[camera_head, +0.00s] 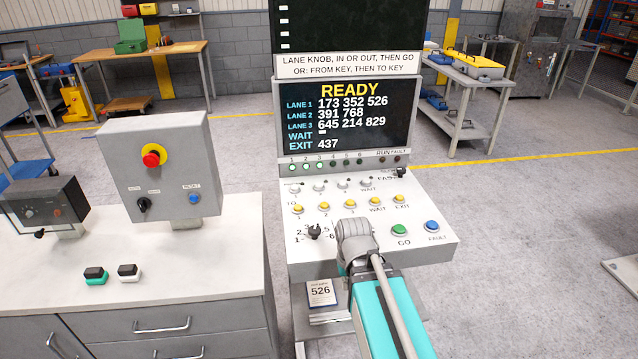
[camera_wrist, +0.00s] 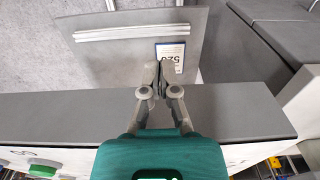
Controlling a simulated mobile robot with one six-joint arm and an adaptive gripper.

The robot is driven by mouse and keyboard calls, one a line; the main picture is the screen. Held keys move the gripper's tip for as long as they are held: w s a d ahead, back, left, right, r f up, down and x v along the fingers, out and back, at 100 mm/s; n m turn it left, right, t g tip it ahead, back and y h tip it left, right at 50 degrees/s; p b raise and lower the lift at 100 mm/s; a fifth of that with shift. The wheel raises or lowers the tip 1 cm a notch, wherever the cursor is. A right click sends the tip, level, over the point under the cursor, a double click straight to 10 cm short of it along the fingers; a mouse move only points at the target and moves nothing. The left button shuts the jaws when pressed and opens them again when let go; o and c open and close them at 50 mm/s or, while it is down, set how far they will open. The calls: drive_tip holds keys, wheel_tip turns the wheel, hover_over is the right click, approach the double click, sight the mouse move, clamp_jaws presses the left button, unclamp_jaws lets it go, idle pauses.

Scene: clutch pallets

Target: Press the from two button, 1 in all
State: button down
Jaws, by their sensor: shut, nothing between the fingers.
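The sloped control panel (camera_head: 273,190) stands in front of me in the head view. Its upper row holds several pale round buttons. The second of them (camera_head: 319,186), above the yellow button marked 2, appears to be the from two button; its label is too small to read surely. My gripper (camera_head: 352,232) is shut and empty, over the panel's front part, below and to the right of that button. The wrist view shows its closed fingertips (camera_wrist: 159,76) beyond the panel's front edge in the picture. The from two button is not visible there.
Yellow buttons (camera_head: 324,205) line the row below. A black knob (camera_head: 314,231), a green GO button (camera_head: 399,230) and a blue fault button (camera_head: 431,226) sit lower. The screen (camera_head: 345,115) reads READY. A grey box with a red button (camera_head: 151,158) stands left.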

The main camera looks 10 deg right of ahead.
drive_tip(key=w+r+t+p, duration=0.1)
drive_tip(key=w+r+p, duration=0.4)
drive_tip(key=r+p, duration=0.15)
drive_tip(key=t+y+p, duration=0.3)
drive_tip(key=y, duration=0.1)
approach(320, 185)
drive_tip(key=shift+m, duration=0.3)
drive_tip(key=s+a, duration=0.1)
drive_tip(key=s, duration=0.2)
drive_tip(key=s+a+f, duration=0.1)
drive_tip(key=s+a, duration=0.1)
drive_tip(key=s, duration=0.2)
drive_tip(key=s+a+f, duration=0.1)
drive_tip(key=s, duration=0.2)
drive_tip(key=shift+s+a+f, duration=0.1)
drive_tip(key=shift+s+a, duration=0.05)
drive_tip(key=w+r+t+p, duration=0.1)
drive_tip(key=w+r, duration=0.2)
drive_tip(key=w, duration=0.4)
drive_tip(key=w+r+m+t+y+p, duration=0.1)
drive_tip(key=w+r+t, duration=0.1)
drive_tip(key=w, duration=0.5)
drive_tip(key=shift+d+r, duration=0.35)
drive_tip(key=shift+f, duration=0.2)
wheel_tip(320, 185, down, 8)
drive_tip(key=b, duration=0.9)
drive_tip(key=shift+f, duration=0.2)
drive_tip(key=shift+f, duration=0.1)
drive_tip(key=shift+f+b, duration=0.3)
drive_tip(key=shift+b, duration=0.05)
